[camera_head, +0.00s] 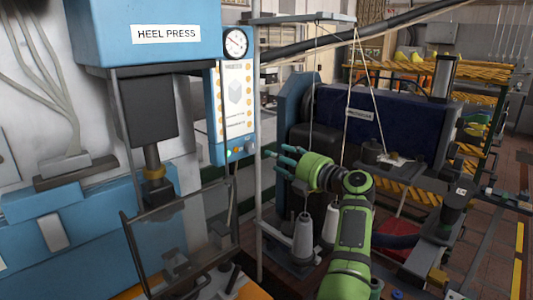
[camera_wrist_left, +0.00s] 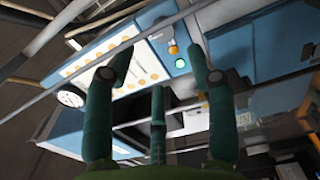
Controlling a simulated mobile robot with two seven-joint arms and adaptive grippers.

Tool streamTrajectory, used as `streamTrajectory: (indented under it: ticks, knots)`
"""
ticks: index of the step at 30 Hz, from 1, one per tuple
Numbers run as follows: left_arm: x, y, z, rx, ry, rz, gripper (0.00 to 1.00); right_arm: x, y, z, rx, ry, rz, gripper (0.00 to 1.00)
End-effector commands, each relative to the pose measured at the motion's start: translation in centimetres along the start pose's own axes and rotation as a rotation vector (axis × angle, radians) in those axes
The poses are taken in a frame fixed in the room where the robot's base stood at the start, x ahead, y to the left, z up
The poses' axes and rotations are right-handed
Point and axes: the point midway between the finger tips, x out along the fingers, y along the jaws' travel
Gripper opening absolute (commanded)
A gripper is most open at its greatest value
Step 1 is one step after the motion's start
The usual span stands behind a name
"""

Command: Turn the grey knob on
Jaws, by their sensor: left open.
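The blue control box (camera_head: 216,130) hangs right of the heel press, with a white panel and a row of small controls along its lower edge. In the left wrist view, the box (camera_wrist_left: 185,62) shows an orange button (camera_wrist_left: 173,49) and a lit green button (camera_wrist_left: 180,63). A small greyish shape lies beside them, but I cannot tell clearly that it is the grey knob. My left gripper (camera_head: 276,158) is open and empty, right of the box and apart from it, its fingers pointing left toward the controls. My right gripper is not in view.
A round gauge (camera_head: 235,42) sits above the panel. The blue heel press (camera_head: 150,30) fills the left, with a clear guard (camera_head: 170,240) below. A grey upright post (camera_head: 256,120) stands between the box and my gripper. Thread cones (camera_head: 304,240) stand below my gripper.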

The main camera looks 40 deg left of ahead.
Motion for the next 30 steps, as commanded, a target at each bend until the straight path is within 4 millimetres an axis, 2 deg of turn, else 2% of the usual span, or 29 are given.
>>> streamTrajectory:
  ticks: [3, 9, 30]
  knots:
    - [-1.9, 0.0, 0.1, 0.0, -0.002, -0.001, 0.56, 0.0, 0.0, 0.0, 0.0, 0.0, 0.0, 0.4]
    - [-3.1, 0.1, 0.0, 0.0, 0.0, 0.001, 0.56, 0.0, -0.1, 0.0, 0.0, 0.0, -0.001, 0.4]
    - [-3.2, 0.0, 0.0, 0.0, 0.0, 0.001, 0.56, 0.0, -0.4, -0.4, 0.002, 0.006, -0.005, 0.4]
